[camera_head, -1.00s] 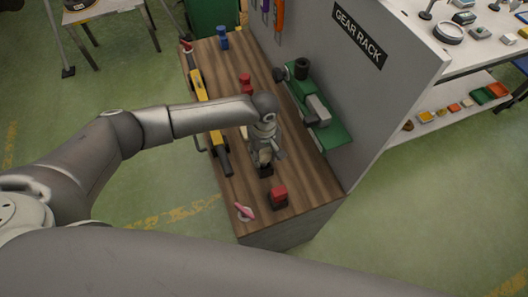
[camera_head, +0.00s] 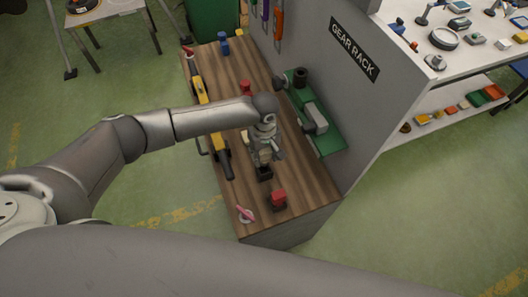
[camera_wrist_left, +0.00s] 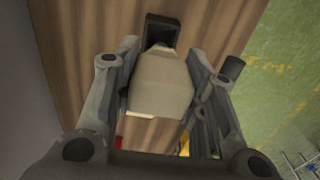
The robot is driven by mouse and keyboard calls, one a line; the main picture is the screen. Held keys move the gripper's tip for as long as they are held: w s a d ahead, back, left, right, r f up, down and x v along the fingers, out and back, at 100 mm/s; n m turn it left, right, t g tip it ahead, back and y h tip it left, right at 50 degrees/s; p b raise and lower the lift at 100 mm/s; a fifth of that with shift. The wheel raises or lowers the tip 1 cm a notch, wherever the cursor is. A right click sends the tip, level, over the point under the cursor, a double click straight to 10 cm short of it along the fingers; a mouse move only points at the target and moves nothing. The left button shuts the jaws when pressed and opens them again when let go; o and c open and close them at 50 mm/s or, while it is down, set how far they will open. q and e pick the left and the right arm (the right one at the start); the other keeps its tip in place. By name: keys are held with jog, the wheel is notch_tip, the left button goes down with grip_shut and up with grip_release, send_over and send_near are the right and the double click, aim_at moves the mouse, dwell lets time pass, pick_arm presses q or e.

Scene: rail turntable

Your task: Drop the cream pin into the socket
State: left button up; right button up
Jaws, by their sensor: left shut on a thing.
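My left gripper (camera_head: 264,160) points down over the wooden bench top. In the left wrist view, its fingers are closed on both sides of the cream pin (camera_wrist_left: 160,85), a blocky cream piece with a narrowed end. That end overlaps a dark block with an opening, the socket (camera_wrist_left: 161,25). In the head view the socket (camera_head: 264,174) shows as a small black block just below the fingers. I cannot tell whether the pin's end is inside it or only above it. The gripper mostly hides the pin in the head view. My right gripper is not in view.
On the wooden bench (camera_head: 305,190) stand a red-topped black block (camera_head: 278,199), a pink piece on a pale base (camera_head: 245,214) and a yellow-black bar (camera_head: 212,128). A green fixture (camera_head: 314,125) stands by the grey GEAR RACK panel (camera_head: 340,85) at right.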

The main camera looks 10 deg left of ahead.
pick_arm(q)
jog(key=shift+r+p, duration=0.65)
jog(key=shift+r, duration=1.8)
